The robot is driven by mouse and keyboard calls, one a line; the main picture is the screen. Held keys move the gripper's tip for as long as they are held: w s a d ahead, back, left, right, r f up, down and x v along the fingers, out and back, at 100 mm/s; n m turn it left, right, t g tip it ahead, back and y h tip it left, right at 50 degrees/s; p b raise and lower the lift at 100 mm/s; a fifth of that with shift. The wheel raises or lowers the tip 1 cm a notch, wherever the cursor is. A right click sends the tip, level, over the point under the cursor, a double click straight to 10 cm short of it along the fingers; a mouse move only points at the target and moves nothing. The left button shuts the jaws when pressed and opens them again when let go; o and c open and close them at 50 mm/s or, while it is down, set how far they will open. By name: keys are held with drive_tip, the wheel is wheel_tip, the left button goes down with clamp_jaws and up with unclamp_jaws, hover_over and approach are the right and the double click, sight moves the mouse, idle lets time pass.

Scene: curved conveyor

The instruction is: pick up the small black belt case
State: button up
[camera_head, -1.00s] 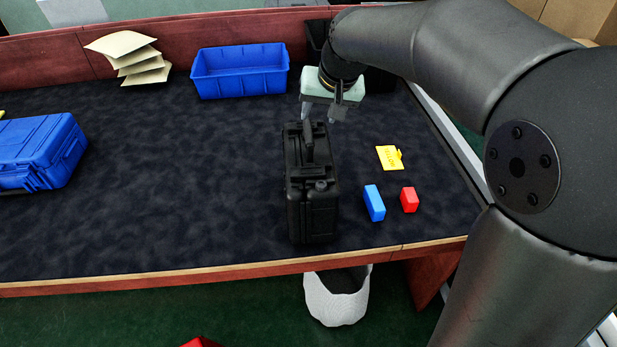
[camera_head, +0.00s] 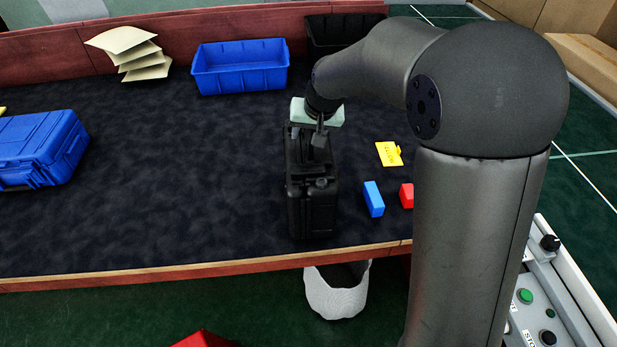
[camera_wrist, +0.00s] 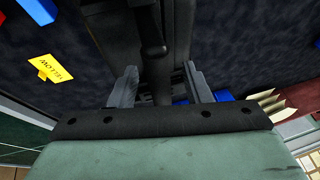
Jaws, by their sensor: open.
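The black case (camera_head: 312,205) stands upright on the dark conveyor belt, near its front edge, with its handle on top. In the wrist view the case (camera_wrist: 176,25) lies straight ahead, with its handle (camera_wrist: 153,50) running toward the space between my fingers. My gripper (camera_head: 310,140) is over the far part of the case top, and in the head view it partly hides the handle. In the wrist view my gripper (camera_wrist: 160,85) is open, with one finger on each side of the handle. I cannot tell whether the fingers touch the case.
Right of the case are a blue block (camera_head: 374,199), a red block (camera_head: 407,195) and a yellow tag (camera_head: 389,153). A blue case (camera_head: 40,150) lies left. A blue bin (camera_head: 240,68), a black bin (camera_head: 335,32) and stacked envelopes (camera_head: 133,52) are behind. The belt's middle is clear.

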clamp_jaws()
idle(1.2)
drive_tip(key=shift+w+r, duration=0.1)
drive_tip(key=shift+r, duration=0.05)
